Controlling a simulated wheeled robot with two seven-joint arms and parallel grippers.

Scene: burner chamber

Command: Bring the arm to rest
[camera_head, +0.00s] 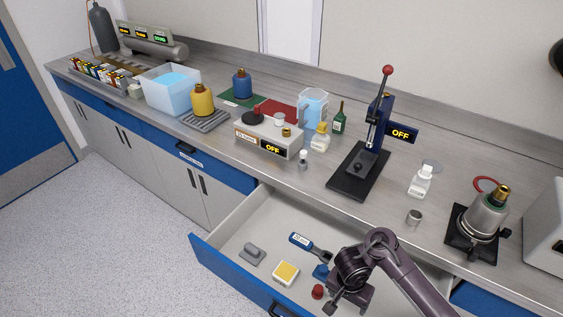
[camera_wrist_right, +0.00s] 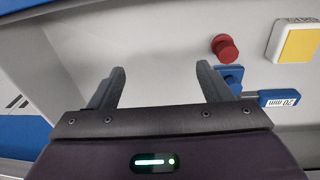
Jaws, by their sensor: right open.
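My right gripper (camera_head: 350,298) is over the right part of the open drawer (camera_head: 222,232) in the head view. In the right wrist view its two fingers (camera_wrist_right: 160,88) are spread apart with nothing between them. A red knob-like piece (camera_wrist_right: 226,48) and a blue tool with a label (camera_wrist_right: 278,97) lie in the drawer just beyond the right finger, apart from it. The red piece also shows in the head view (camera_head: 317,291), left of the gripper. My left gripper is not in view.
In the drawer lie a yellow-topped white block (camera_head: 286,273), a grey piece (camera_head: 252,254) and a blue-handled tool (camera_head: 308,245). On the counter above stand a press (camera_head: 362,165), a hotplate-like box (camera_head: 268,137), a metal burner vessel (camera_head: 480,222) and several bottles. The floor at left is clear.

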